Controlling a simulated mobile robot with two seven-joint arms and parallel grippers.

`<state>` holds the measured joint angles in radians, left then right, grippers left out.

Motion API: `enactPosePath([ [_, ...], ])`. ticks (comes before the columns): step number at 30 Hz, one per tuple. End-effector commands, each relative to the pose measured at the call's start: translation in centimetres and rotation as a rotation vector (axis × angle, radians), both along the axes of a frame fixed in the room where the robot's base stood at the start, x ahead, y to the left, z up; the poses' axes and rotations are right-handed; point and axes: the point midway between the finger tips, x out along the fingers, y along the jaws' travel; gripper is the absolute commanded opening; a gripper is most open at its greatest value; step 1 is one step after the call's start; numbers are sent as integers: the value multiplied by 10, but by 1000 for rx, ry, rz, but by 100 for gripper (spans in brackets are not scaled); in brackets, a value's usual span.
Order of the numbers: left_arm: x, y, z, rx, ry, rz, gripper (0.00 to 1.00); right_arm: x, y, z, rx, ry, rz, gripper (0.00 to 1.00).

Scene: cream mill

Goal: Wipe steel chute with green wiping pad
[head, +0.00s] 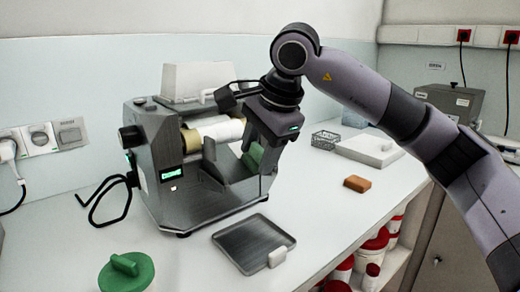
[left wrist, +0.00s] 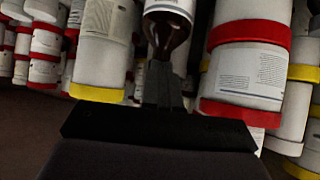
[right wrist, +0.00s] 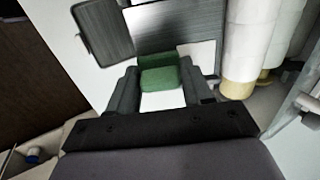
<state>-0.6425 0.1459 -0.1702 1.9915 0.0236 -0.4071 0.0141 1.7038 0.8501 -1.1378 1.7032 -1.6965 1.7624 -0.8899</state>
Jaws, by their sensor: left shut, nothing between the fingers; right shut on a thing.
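My right gripper (head: 262,150) is shut on the green wiping pad (head: 251,157), in front of the mill's rollers. In the right wrist view the pad (right wrist: 160,78) sits between the two fingers (right wrist: 160,88). The steel chute (head: 228,166) is on the mill's front, beside the pad; the fingers partly hide this area. A brushed steel surface, seemingly the chute (right wrist: 178,38), lies just beyond the pad in the right wrist view. I cannot tell whether they touch. My left gripper (left wrist: 163,88) is shut and empty, low among jars, and out of the head view.
A grey tray (head: 250,244) with a white block lies before the mill (head: 185,190). A green disc with a handle (head: 126,275) is front left. A brown block (head: 357,184), wire basket (head: 325,140) and white slab (head: 370,150) are right. Jars (left wrist: 245,70) surround the left gripper.

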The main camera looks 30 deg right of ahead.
Motion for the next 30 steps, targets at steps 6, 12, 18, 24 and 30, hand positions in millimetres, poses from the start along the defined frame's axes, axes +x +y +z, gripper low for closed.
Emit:
enactPosePath([
  [6, 0, 0, 19, -1, -1, -1, 0, 13, 2, 11, 1, 3, 0, 26],
  [12, 2, -1, 30, -3, -10, -1, 0, 22, 3, 12, 1, 2, 0, 26],
  [18, 2, -1, 44, -3, -9, -1, 0, 34, 5, 19, 0, 3, 0, 26],
  [24, 2, -1, 52, -3, -8, -1, 0, 44, 6, 18, 0, 3, 1, 25],
  [30, 1, -1, 42, -2, -5, -1, 0, 39, 5, 11, 0, 1, 0, 26],
])
